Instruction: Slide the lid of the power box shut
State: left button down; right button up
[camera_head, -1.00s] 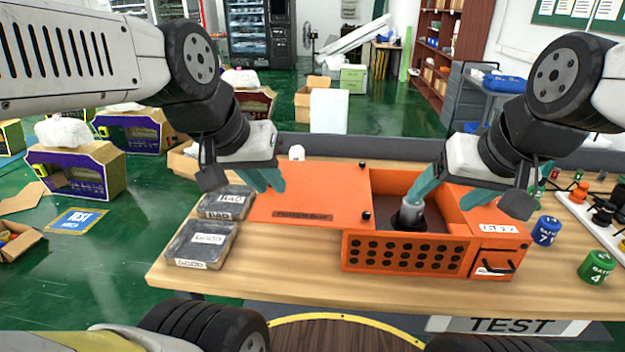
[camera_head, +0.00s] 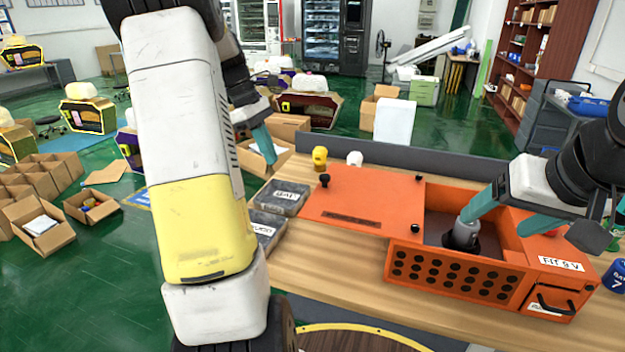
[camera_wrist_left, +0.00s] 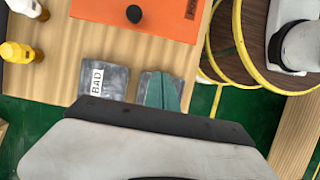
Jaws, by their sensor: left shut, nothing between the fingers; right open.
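The orange power box (camera_head: 455,272) stands open on the table. Its flat orange lid (camera_head: 365,200) extends out to the left, leaving the dark interior uncovered. Black knobs stand on the lid, one (camera_head: 324,180) near its far left corner; the lid also shows in the left wrist view (camera_wrist_left: 160,14). My left gripper (camera_head: 268,148) is shut and empty, left of the lid and apart from it; its teal fingers (camera_wrist_left: 162,92) appear above a grey tray. My right gripper (camera_head: 495,222) is open, one finger beside a grey-and-black cylindrical piece (camera_head: 463,234) in the opening.
Grey trays lie left of the lid, one labelled BAD (camera_head: 283,197). A yellow bottle (camera_head: 320,157) and a white bottle (camera_head: 354,158) stand behind the lid. A blue can (camera_head: 616,277) stands right of the box. Bare table lies in front of the lid.

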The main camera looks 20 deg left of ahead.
aim_at(392, 216)
pick_arm(q)
jog(key=d+f, duration=0.7)
jog(key=f, duration=0.2)
jog(key=shift+d+f, duration=0.15)
jog(key=shift+d, duration=0.2)
jog(key=shift+s, duration=0.1)
jog(key=d, duration=2.2)
jog(key=shift+s+d, duration=0.15)
jog(key=shift+s, duration=0.25)
jog(key=shift+d, duration=0.1)
